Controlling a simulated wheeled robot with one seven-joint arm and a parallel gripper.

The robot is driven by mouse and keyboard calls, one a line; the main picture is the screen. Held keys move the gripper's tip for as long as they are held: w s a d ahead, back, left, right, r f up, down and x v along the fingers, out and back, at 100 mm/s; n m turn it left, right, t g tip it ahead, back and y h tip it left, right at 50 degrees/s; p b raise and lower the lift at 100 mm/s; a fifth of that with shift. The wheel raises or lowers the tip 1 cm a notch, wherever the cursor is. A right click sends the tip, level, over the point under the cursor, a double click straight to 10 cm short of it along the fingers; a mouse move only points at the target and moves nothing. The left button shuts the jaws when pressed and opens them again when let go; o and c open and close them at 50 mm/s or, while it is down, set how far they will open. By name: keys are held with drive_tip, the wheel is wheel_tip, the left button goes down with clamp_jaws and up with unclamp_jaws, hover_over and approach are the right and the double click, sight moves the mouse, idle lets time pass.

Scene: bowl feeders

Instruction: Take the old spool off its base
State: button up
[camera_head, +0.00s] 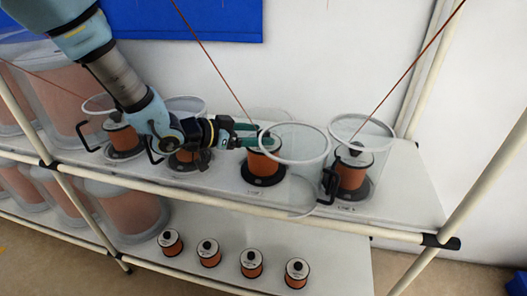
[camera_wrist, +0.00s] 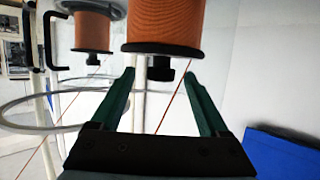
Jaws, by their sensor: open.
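My gripper (camera_head: 245,135) is at the upper shelf, beside the top of an orange spool (camera_head: 263,163) on a dark round base (camera_head: 263,181). In the wrist view, the picture appears upside down and this spool (camera_wrist: 163,25) hangs from the top edge. Its dark end flange and black knob (camera_wrist: 147,70) face my gripper. The green fingers of my gripper (camera_wrist: 158,76) are open, one on each side of the knob, with nothing held. I cannot tell how deep the knob sits between them. In the head view, the fingers partly hide the spool's top.
A clear cover with a white rim (camera_head: 294,161) stands open right of the spool. A spool under another cover (camera_head: 351,172) is farther right; more stand left, partly behind my arm. Several small spools (camera_head: 250,262) line the lower shelf. A shelf rail (camera_head: 250,207) runs in front.

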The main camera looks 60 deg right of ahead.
drive_tip(key=shift+x, duration=1.15)
clamp_jaws()
idle(0.5)
drive_tip(key=shift+d+r, duration=0.1)
drive_tip(key=shift+r, duration=0.1)
